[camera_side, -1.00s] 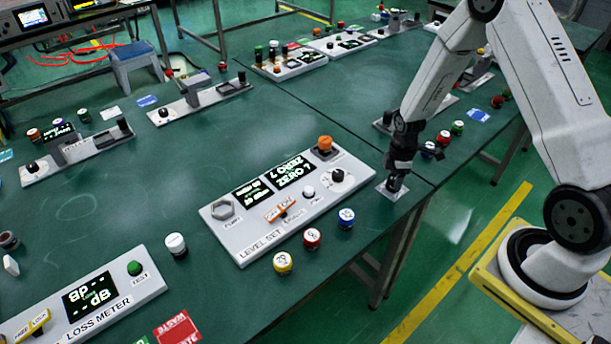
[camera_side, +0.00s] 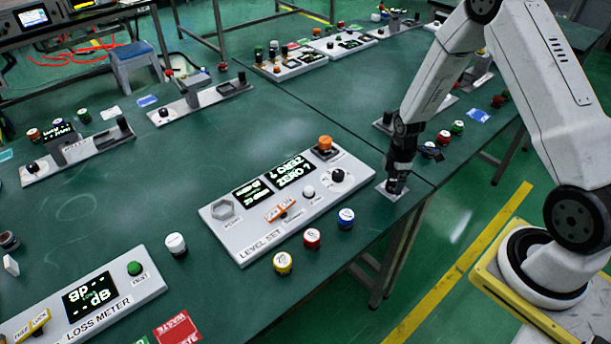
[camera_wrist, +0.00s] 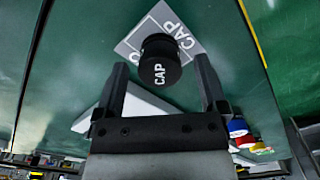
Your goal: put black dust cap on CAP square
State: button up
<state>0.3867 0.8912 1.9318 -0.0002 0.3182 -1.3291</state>
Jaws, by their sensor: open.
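The black dust cap (camera_wrist: 160,62), with white CAP lettering, stands upright over the grey CAP square (camera_wrist: 130,47) in the wrist view. It hides part of the square. In the side view the CAP square (camera_side: 385,194) lies near the table's right edge, with the cap and fingers dark and hard to tell apart above it. My gripper (camera_wrist: 161,76) is open, with one finger on each side of the cap and visible gaps between. In the side view my gripper (camera_side: 398,178) points down at the square.
The level set panel (camera_side: 240,245) lies left of the square. The table edge is close on the right. Bare green table lies between panel and square.

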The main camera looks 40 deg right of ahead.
aim_at(393, 182)
jog(key=shift+r, duration=0.1)
notch_tip(393, 182, up, 12)
dwell(0.9)
dwell(0.5)
jog(key=s+a+r+m+t, duration=0.1)
jog(key=s+a+r+m, duration=0.2)
jog(key=a, duration=0.4)
jog(key=s+a+r+m+t, duration=0.1)
jog(key=s+a+r+m, duration=0.2)
jog(key=s+a+m, duration=0.3)
jog(key=shift+a+r+m+t, duration=0.3)
jog(key=shift+a+r+m, duration=0.1)
jog(key=shift+a+m, duration=0.6)
